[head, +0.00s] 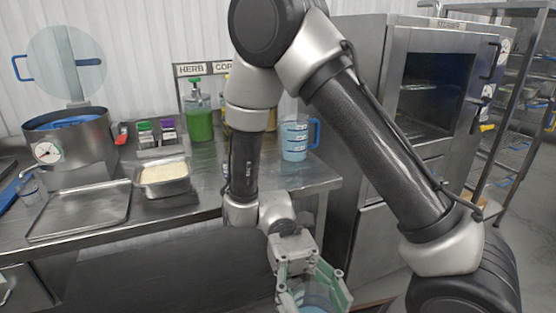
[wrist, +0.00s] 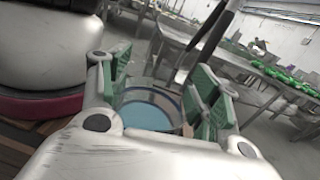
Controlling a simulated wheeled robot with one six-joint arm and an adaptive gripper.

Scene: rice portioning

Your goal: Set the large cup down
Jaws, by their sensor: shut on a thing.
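My gripper (head: 315,288) is low at the bottom of the head view, in front of the counter's right end. Its green fingers are shut on a clear cup (head: 312,300), which I take to be the large cup. In the wrist view, the cup (wrist: 147,115) shows between the fingers (wrist: 160,92), with a round light-blue surface inside. The cup's lower part is cut off by the frame edge in the head view, and I cannot tell what is beneath it.
The steel counter (head: 150,222) holds a pan of rice (head: 163,177), an empty tray (head: 80,210), a pot (head: 68,135), a green bottle (head: 198,118) and a blue-handled jug (head: 295,138). A small clear cup (head: 30,187) stands at the left. A steamer cabinet (head: 366,130) stands right.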

